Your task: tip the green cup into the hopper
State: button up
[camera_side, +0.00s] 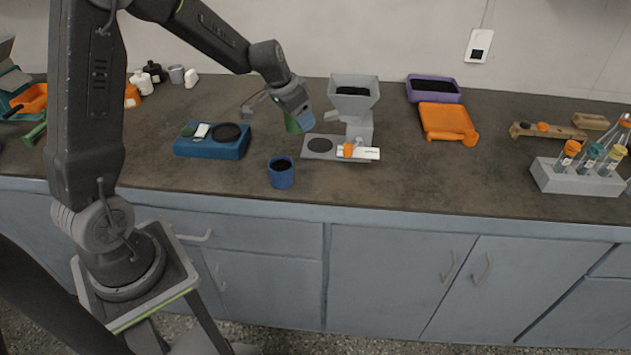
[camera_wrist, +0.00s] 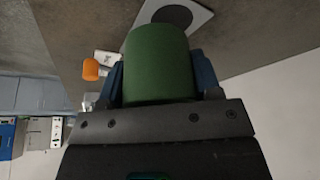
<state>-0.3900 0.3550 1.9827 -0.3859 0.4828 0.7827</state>
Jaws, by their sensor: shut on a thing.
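The green cup (camera_wrist: 158,65) is held between the blue fingers of my gripper (camera_wrist: 160,78) in the wrist view. In the side view the cup (camera_side: 293,123) shows partly at the end of my gripper (camera_side: 300,119), above the counter and left of the hopper. The grey hopper (camera_side: 354,92) stands on a stand, with dark material visible in its top. The cup's mouth and contents are hidden in both views.
A grey device with a dark round plate (camera_side: 320,146) sits below the hopper. A blue cup (camera_side: 281,176) with dark contents stands in front. A blue scale-like box (camera_side: 212,147) is to the left. An orange tray (camera_side: 447,121) and a purple tray (camera_side: 434,86) lie to the right.

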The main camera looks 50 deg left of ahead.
jog(key=shift+n, duration=0.4)
jog(key=s+d+f, duration=0.1)
jog(key=d, duration=0.2)
jog(key=s+d+f, duration=0.1)
jog(key=d, duration=0.2)
jog(key=s+d+f, duration=0.1)
jog(key=d+f, duration=0.1)
jog(key=d, duration=0.2)
jog(key=shift+d, duration=0.1)
jog(key=shift+r, duration=9.55)
jog(key=w+a+f+n+h, duration=0.25)
jog(key=w+n, duration=0.45)
jog(key=w, duration=1)
jog(key=shift+a+r+n+t+h, duration=0.15)
jog(key=shift+r+n+t+h, duration=0.45)
jog(key=shift+h, duration=1.7)
jog(key=shift+a+r+n+t+h, duration=0.15)
jog(key=shift+r+n+t+h, duration=0.45)
jog(key=shift+h, duration=1.75)
jog(key=shift+a+r+n+t+h, duration=0.25)
jog(key=shift+n+t+h, duration=0.55)
jog(key=shift+h, duration=1.5)
